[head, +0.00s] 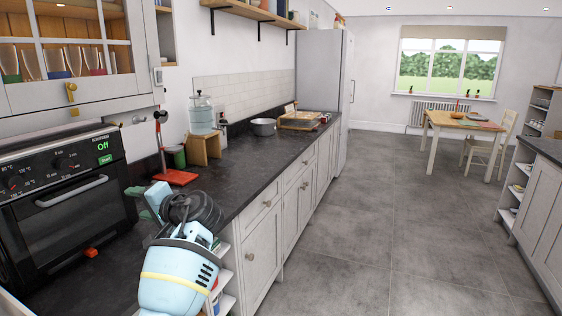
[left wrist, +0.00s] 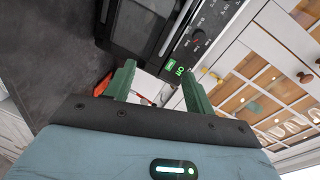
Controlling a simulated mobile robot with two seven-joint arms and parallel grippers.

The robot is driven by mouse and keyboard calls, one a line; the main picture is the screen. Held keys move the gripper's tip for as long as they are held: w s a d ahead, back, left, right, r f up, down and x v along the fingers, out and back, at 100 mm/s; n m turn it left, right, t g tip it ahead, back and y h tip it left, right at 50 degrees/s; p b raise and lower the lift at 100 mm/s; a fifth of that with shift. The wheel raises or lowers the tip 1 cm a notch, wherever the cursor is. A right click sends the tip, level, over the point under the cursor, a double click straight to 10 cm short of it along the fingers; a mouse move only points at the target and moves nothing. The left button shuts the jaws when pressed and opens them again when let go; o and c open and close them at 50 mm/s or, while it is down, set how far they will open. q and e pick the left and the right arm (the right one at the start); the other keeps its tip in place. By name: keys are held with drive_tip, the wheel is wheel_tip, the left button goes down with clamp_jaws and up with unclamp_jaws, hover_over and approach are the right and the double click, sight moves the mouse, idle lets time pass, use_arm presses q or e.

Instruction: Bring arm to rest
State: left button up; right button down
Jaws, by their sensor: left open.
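My left arm comes in at the bottom of the head view, in front of the counter edge. My left gripper (head: 143,201) is over the dark worktop, to the right of the oven. In the left wrist view its two green fingers (left wrist: 157,85) stand apart with nothing held between them. My right gripper is in neither view. The glazed cabinet (head: 75,98) is at the upper left, with its door shut and several glasses behind the panes. It also shows tilted at the right of the left wrist view (left wrist: 240,60).
The black oven (head: 70,205) stands on the worktop close to my left arm. A red-based stand (head: 176,177), a wooden stool-like block (head: 205,150), a glass dispenser (head: 201,115) and a pot (head: 263,127) stand farther along. The grey floor (head: 370,215) to the right is clear.

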use_arm(q)
drive_tip(key=s+d+f+m+t+h, duration=0.1)
drive_tip(key=s+f+h, duration=0.25)
drive_tip(key=f, duration=0.75)
drive_tip(key=s+d+f+m+t+h, duration=0.15)
drive_tip(key=s+f, duration=0.25)
drive_tip(key=f, duration=0.8)
drive_tip(key=s+d+f+m+h, duration=0.1)
drive_tip(key=s+f+h, duration=0.3)
drive_tip(key=f, duration=0.7)
drive_tip(key=s+d+f+h, duration=0.4)
drive_tip(key=s+f, duration=0.6)
drive_tip(key=s, duration=0.4)
drive_tip(key=s+d+n+h, duration=0.1)
drive_tip(key=s+d+n, duration=0.1)
drive_tip(key=s, duration=0.6)
drive_tip(key=s+d+n+h, duration=0.2)
drive_tip(key=s, duration=0.7)
drive_tip(key=shift+s+f+h, duration=0.2)
drive_tip(key=shift+f+h, duration=0.1)
drive_tip(key=shift+f, duration=0.1)
drive_tip(key=shift+a, duration=0.1)
